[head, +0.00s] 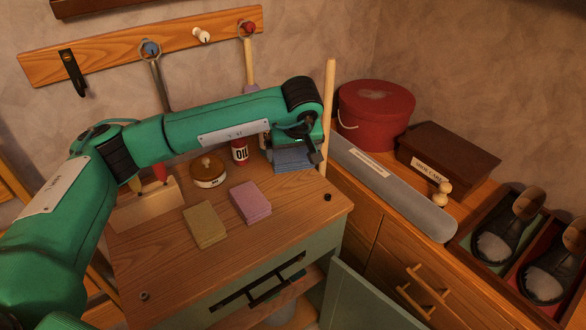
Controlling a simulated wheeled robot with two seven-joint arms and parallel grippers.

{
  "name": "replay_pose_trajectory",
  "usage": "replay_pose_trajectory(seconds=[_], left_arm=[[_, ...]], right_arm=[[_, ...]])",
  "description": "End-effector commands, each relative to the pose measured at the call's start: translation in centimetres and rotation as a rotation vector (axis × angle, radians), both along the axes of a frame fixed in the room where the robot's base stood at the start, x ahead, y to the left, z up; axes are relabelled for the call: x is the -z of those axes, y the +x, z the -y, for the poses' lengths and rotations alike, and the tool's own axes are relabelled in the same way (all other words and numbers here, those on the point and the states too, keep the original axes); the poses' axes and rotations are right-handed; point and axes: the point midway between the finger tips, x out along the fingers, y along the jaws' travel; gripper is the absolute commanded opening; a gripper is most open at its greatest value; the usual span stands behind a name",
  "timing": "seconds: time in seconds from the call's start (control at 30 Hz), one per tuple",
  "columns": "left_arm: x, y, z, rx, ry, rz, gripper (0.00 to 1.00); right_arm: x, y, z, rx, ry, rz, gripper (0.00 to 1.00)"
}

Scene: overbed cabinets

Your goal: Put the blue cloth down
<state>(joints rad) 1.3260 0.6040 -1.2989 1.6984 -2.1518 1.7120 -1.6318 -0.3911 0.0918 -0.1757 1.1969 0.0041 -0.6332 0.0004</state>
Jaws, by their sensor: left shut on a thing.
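The blue cloth (293,160) is a folded, layered stack at the back right of the wooden cabinet top (270,200). My left gripper (312,150) reaches over from the left and is shut on the blue cloth at its upper right side. The wrist hides part of the cloth. The cloth is at or just above the wood; I cannot tell whether it touches. My right gripper is not in view.
A yellow sponge-like block (205,225), a pink one (250,202), a round tin (208,171) and an oil can (240,151) stand nearby. A wooden post (329,115) rises just right of the cloth. A red round box (375,115) is beyond. The front right top is mostly clear.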

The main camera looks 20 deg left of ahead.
Motion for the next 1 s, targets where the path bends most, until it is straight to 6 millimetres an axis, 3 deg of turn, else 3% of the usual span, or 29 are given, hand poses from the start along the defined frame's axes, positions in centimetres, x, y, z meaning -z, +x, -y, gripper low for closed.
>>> replay_pose_trajectory(seconds=[0.53, 0.97, 1.0], left_arm=[[6.2, 0.0, 0.0, 0.000, 0.000, -0.001, 0.72], [6.7, 0.0, 0.0, 0.000, 0.000, 0.001, 0.72], [6.6, 0.0, 0.0, 0.000, 0.000, 0.001, 0.98]], right_arm=[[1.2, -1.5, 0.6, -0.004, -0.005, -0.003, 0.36], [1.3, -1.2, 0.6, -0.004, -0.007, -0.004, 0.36], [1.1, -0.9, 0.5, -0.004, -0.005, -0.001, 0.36]])
